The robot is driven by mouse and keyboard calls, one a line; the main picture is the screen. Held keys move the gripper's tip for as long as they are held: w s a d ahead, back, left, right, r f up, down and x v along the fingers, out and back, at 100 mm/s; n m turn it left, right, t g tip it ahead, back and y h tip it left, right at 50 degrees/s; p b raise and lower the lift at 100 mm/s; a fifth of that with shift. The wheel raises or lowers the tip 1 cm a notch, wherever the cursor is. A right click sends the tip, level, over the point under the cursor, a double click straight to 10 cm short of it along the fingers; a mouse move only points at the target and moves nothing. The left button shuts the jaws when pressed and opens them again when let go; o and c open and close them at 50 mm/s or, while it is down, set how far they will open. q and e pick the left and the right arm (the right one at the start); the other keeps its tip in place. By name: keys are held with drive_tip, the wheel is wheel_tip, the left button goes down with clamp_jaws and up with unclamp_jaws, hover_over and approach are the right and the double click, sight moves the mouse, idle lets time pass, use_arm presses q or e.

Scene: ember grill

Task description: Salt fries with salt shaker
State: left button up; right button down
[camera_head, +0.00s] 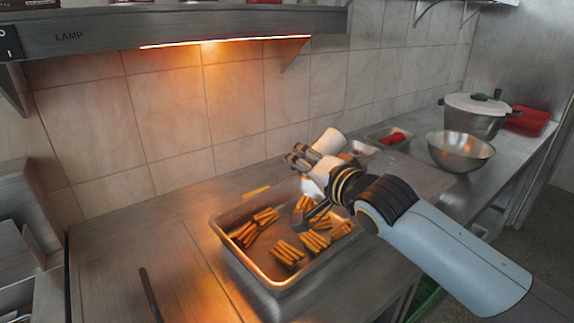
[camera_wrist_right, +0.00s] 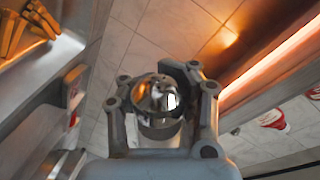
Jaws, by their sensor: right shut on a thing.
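The salt shaker (camera_wrist_right: 155,96) has a shiny domed metal end and shows in the right wrist view between my fingers. My right gripper (camera_head: 297,159) is shut on it, above the back edge of the fries tray. In the head view I cannot make the shaker out clearly at the gripper. The fries (camera_head: 287,252) lie in several bundles in a metal tray (camera_head: 222,246) on the counter. My right wrist hides the tray's back right part. The fries also show at the top left of the right wrist view (camera_wrist_right: 18,30). My left gripper is not in view.
A glowing lamp shelf (camera_head: 150,28) hangs on the tiled wall above the counter. To the right stand a small tray of red food (camera_head: 394,138), a metal bowl (camera_head: 460,150), a lidded pot (camera_head: 475,120) and a red tray (camera_head: 530,119). The counter left of the fries is mostly clear.

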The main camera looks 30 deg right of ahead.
drive_tip(key=f+n+b, duration=0.1)
drive_tip(key=f+b, duration=0.2)
drive_tip(key=shift+s+d+f+n, duration=0.2)
drive_tip(key=shift+f+n, duration=0.1)
drive_tip(key=shift+n, duration=0.1)
drive_tip(key=shift+r, duration=0.15)
